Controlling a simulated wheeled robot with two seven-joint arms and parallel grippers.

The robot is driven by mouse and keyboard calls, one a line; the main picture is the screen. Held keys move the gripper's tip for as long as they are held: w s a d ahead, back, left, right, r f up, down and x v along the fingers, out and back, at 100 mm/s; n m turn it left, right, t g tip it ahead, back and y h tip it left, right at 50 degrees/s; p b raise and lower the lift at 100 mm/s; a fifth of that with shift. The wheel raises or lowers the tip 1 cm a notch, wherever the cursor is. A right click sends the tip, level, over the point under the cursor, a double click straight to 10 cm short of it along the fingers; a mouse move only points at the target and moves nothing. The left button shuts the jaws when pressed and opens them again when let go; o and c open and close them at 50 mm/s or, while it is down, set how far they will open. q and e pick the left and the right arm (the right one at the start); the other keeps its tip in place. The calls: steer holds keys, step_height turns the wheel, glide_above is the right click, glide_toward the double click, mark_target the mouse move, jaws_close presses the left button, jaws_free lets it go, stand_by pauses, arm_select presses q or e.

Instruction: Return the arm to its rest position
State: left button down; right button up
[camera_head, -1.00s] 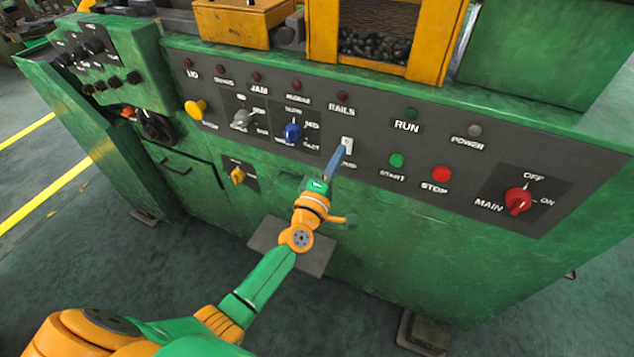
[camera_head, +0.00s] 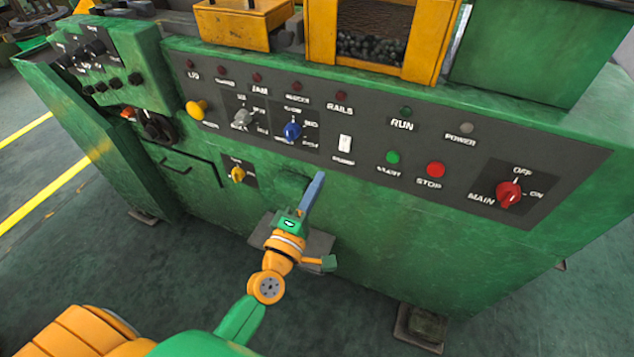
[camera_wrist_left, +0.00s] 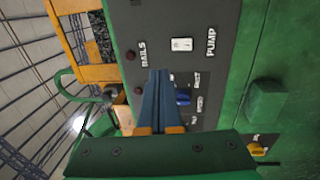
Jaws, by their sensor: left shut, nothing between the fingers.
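My left gripper (camera_head: 316,186) has blue fingers that are closed together with nothing between them. In the head view it is in front of the green machine's lower face, below the white PUMP switch (camera_head: 344,143) and apart from the panel. My orange and green left arm comes in from the bottom left. In the left wrist view the shut fingers (camera_wrist_left: 158,76) point toward the grey control panel (camera_wrist_left: 215,20), with the PUMP switch (camera_wrist_left: 181,44) beyond and to the right of the tips. My right gripper is in neither view.
The grey panel holds a blue knob (camera_head: 292,131), yellow knob (camera_head: 196,109), green START button (camera_head: 393,158), red STOP button (camera_head: 435,169) and red MAIN switch (camera_head: 508,194). A small yellow knob (camera_head: 237,174) sits lower left. Floor is clear in front of the machine.

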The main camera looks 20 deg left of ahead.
arm_select(q)
steer(key=s+d+f+m+g, duration=0.1)
steer(key=s+f+m+g, duration=0.2)
steer(key=f, duration=0.5)
steer(key=s+f+m+g+h, duration=0.15)
steer(key=f+m, duration=0.25)
steer(key=f, duration=0.4)
steer(key=s+d+f+m+g, duration=0.1)
steer(key=s+f+m+g, duration=0.25)
steer(key=f, duration=0.55)
steer(key=s+a+f+m+g, duration=0.2)
steer(key=s+f, duration=0.3)
steer(key=s, duration=0.4)
steer(key=s+a+f+m+g+y, duration=0.1)
steer(key=s+f+m+g, duration=0.3)
steer(key=s, duration=0.5)
steer(key=s+a+f+m+g+y, duration=0.1)
steer(key=s+a+f+m+g, duration=0.1)
steer(key=s+f, duration=0.6)
steer(key=shift+s+a+m+g, duration=0.3)
steer(key=shift+s+m+g, duration=0.65)
steer(key=shift+g, duration=0.25)
